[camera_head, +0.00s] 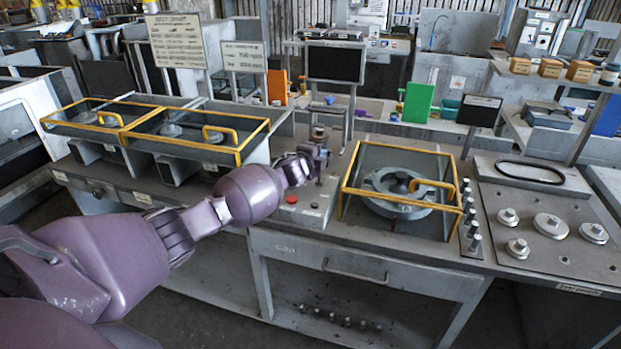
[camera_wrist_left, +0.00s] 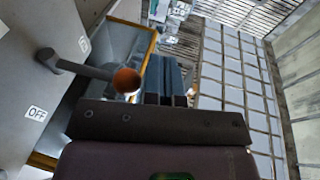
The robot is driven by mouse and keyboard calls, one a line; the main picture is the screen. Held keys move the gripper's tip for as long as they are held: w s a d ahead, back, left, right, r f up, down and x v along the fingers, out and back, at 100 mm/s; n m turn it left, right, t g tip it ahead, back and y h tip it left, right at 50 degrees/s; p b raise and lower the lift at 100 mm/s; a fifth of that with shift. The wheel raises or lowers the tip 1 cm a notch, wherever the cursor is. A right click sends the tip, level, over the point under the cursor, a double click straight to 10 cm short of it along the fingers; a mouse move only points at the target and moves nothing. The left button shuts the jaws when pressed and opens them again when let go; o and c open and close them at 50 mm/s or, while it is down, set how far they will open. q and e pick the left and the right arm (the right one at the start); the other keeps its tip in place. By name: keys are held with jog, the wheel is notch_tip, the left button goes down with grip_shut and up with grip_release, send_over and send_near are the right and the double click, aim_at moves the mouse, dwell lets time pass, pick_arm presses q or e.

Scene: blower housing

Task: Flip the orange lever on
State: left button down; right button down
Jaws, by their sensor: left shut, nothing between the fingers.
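The lever shows in the left wrist view as a grey rod with an orange round end (camera_wrist_left: 127,80). It rises from a grey panel (camera_wrist_left: 25,70) between an OFF label (camera_wrist_left: 36,113) and a second label (camera_wrist_left: 84,43) too small to read. My left gripper (camera_wrist_left: 168,78) is shut and empty, with its fingers just right of the orange end; I cannot tell if they touch it. In the head view my left gripper (camera_head: 322,152) is over the bench between the two glass-covered sections, and it largely hides the lever there. My right gripper is not in view.
A yellow-framed glass cover (camera_head: 400,165) stands right of my left gripper, over a round flange. Longer yellow-framed covers (camera_head: 160,125) lie to the left. A red button (camera_head: 292,199) is on the bench in front. A dark screen (camera_head: 336,64) stands behind.

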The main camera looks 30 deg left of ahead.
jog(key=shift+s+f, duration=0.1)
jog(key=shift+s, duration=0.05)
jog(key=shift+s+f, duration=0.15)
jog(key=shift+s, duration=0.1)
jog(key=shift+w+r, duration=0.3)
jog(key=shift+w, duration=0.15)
